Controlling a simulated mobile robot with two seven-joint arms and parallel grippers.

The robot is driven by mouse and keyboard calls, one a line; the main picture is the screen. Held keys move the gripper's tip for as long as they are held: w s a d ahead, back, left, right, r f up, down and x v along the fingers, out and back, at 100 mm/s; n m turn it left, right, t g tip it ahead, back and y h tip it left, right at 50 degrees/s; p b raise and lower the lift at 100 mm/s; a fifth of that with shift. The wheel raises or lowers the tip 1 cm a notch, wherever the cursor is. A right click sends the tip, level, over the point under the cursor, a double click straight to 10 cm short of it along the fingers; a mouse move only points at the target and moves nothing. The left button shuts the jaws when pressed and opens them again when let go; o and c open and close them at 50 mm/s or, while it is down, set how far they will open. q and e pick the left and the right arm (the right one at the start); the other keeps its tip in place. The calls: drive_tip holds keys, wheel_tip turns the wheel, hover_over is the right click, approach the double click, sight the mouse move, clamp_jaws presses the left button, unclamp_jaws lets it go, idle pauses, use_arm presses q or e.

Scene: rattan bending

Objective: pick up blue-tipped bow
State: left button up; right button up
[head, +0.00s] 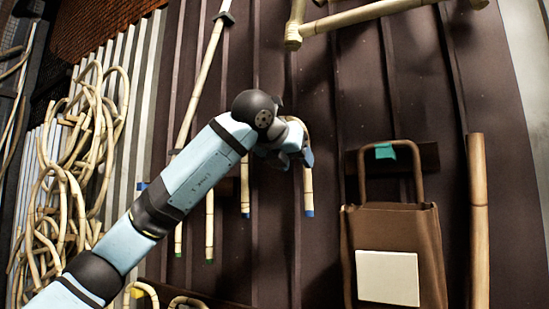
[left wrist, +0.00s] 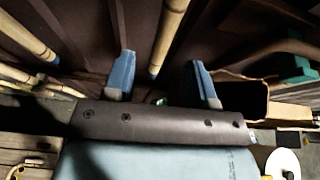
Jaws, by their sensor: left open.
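The blue-tipped bow (head: 308,187) hangs on the dark ribbed wall, its two pale legs pointing down and ending in blue tips. Its upper part is partly hidden behind my left gripper (head: 297,158). In the left wrist view my left gripper (left wrist: 163,80) is open, its two blue fingers apart. One bow leg (left wrist: 172,30) with a blue tip shows between the fingers, but I cannot tell if it is within their reach. Another blue-tipped leg (left wrist: 27,38) is left of the fingers. My right gripper is not in view.
A green-tipped bow (head: 209,225) hangs just left. A brown bag (head: 430,250) with a looped handle and blank label hangs to the right, beside an upright pole (head: 478,220). Coiled rattan (head: 75,180) fills the far left. Bare wall lies between the blue-tipped bow and the bag.

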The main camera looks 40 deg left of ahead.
sight(305, 170)
use_arm(q)
drive_tip(key=shift+w+f, duration=0.25)
drive_tip(key=shift+w, duration=0.35)
drive_tip(key=shift+w+p, duration=0.2)
drive_tip(key=shift+p, duration=0.1)
drive_tip(key=p+x, duration=0.1)
drive_tip(key=x, duration=0.4)
drive_tip(key=shift+d, duration=0.15)
drive_tip(key=shift+s, duration=0.2)
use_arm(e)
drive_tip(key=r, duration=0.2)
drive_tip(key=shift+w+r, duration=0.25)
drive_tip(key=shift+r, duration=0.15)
use_arm(q)
clamp_jaws()
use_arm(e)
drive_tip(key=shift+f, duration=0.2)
